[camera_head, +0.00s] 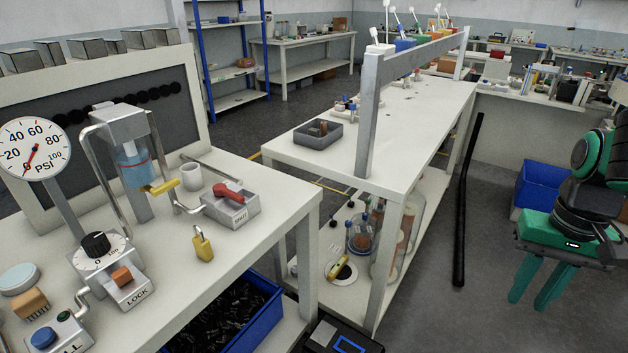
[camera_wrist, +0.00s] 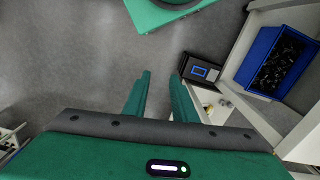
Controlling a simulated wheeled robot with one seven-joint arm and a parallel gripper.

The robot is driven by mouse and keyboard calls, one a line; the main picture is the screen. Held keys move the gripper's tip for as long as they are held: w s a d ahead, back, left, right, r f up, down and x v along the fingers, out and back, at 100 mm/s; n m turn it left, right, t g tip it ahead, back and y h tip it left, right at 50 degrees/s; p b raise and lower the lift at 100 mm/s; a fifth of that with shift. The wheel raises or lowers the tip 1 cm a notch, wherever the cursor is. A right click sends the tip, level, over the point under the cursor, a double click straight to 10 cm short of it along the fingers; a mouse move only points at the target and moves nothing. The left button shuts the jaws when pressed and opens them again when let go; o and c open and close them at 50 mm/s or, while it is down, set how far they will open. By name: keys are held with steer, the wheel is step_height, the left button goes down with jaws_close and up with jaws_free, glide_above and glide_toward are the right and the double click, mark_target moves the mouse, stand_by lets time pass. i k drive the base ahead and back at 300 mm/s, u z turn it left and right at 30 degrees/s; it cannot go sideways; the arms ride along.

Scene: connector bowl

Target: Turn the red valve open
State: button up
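The red valve handle (camera_head: 228,192) sits on top of a small grey box (camera_head: 232,212) on the near left bench. The lettering on the box front is too small to read surely. My gripper (camera_head: 528,303) hangs at the far right over the floor, fingers pointing down, well away from the valve. Its two green fingers stand apart with nothing between them. They also show in the wrist view (camera_wrist: 161,76), above bare floor. The red valve is not visible in the wrist view.
Around the valve stand a white mug (camera_head: 191,176), a yellow handle (camera_head: 163,187), a yellow padlock (camera_head: 203,246), a black knob (camera_head: 96,244) and a pressure gauge (camera_head: 32,148). A second white bench (camera_head: 420,115) with a metal post lies between my gripper and the valve's bench.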

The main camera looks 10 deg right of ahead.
mark_target(221, 190)
steer(key=z, duration=1.8)
steer(key=k, duration=0.65)
steer(key=u, duration=1.95)
steer(key=i, duration=0.9)
steer(key=u, duration=0.05)
